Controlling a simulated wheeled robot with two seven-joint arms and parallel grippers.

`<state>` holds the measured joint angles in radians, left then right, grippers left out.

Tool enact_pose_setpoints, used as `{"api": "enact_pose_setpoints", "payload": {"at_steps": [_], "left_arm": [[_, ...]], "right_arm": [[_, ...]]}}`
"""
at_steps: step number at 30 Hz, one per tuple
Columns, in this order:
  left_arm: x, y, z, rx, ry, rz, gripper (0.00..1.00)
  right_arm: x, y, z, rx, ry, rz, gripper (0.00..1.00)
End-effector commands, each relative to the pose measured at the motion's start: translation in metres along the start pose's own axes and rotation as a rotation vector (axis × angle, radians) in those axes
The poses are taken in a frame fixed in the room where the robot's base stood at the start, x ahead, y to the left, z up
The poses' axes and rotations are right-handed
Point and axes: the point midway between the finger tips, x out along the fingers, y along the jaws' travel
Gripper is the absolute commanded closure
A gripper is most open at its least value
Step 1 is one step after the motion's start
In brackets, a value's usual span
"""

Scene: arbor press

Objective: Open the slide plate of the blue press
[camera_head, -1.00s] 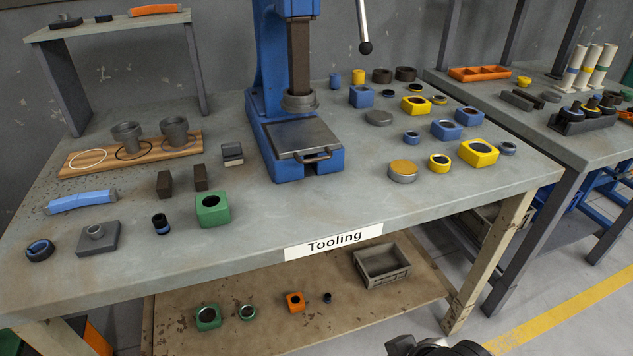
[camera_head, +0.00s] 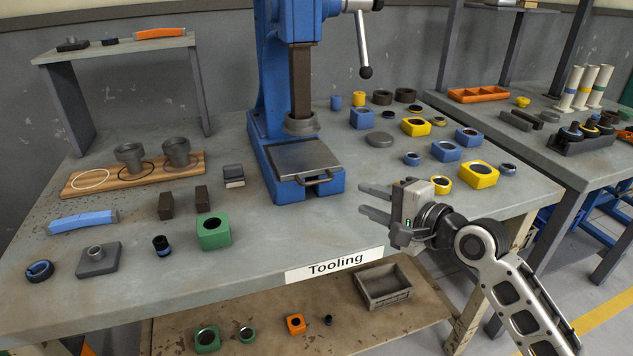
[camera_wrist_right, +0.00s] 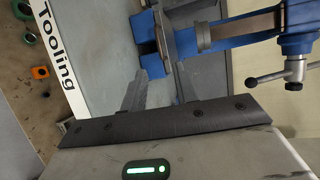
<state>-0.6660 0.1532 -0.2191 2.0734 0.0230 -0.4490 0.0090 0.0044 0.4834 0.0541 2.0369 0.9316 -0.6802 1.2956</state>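The blue press (camera_head: 272,88) stands at the middle of the workbench, with its ram above the base. The grey slide plate (camera_head: 300,159) lies flat on the blue base, with a bar handle (camera_head: 314,180) at its front edge. In the right wrist view the blue press (camera_wrist_right: 150,58) appears turned sideways, beyond the fingers. My right gripper (camera_head: 367,201) is to the right of and in front of the handle, apart from it, over the bench's front edge. Its two fingers are spread and empty, and they also show in the wrist view (camera_wrist_right: 160,92). My left gripper is not in view.
Blue and yellow blocks and rings (camera_head: 446,151) stand right of the press. A green block (camera_head: 214,231), dark blocks and a wooden board (camera_head: 80,188) with grey cups are on the left. The press lever (camera_head: 365,50) hangs at upper right. Bench space before the handle is clear.

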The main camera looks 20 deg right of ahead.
Motion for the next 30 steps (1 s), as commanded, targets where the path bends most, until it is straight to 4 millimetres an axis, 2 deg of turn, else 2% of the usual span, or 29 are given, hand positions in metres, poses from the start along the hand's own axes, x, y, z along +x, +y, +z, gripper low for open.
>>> {"api": "enact_pose_setpoints", "payload": {"at_steps": [12, 18, 24, 30], "left_arm": [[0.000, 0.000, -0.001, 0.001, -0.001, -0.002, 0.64], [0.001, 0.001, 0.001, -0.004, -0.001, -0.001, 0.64], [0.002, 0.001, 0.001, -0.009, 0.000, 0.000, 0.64], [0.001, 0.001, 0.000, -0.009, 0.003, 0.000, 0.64]], "right_arm": [[0.087, 0.001, 0.002, -0.005, -0.002, 0.003, 0.70], [0.124, 0.001, 0.002, -0.006, -0.002, 0.004, 0.70], [0.144, 0.002, 0.002, -0.006, -0.002, 0.005, 0.70], [0.148, 0.002, 0.002, -0.008, -0.002, 0.005, 0.70]]}}
